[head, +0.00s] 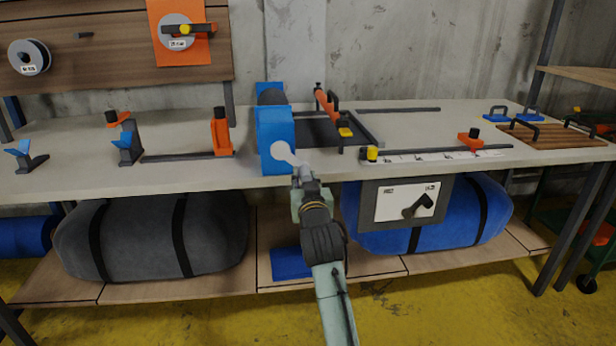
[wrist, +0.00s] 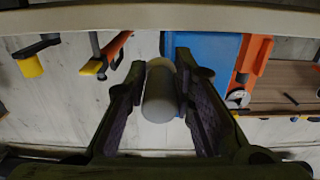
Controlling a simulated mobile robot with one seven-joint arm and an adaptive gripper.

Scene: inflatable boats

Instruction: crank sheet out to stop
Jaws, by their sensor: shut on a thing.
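A blue roller housing (head: 276,140) stands on the bench with a dark roll (head: 271,97) behind its front plate. A pale grey crank arm (head: 287,154) is on its front face, pointing down and right. My gripper (head: 301,178) is at the bench's front edge, shut on the crank's grey handle (wrist: 160,98), which shows between the fingers in the wrist view. A dark flat sheet (head: 316,132) lies to the right of the housing, partly under an orange lever (head: 327,103). An orange block with a black knob (head: 470,138) sits by a white scale (head: 430,156).
A yellow-and-black clamp (head: 371,154) is at the scale's left end. A switch panel (head: 406,202) hangs below the bench edge, right of my arm. Grey (head: 140,240) and blue (head: 475,215) rolled bundles lie on the lower shelf.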

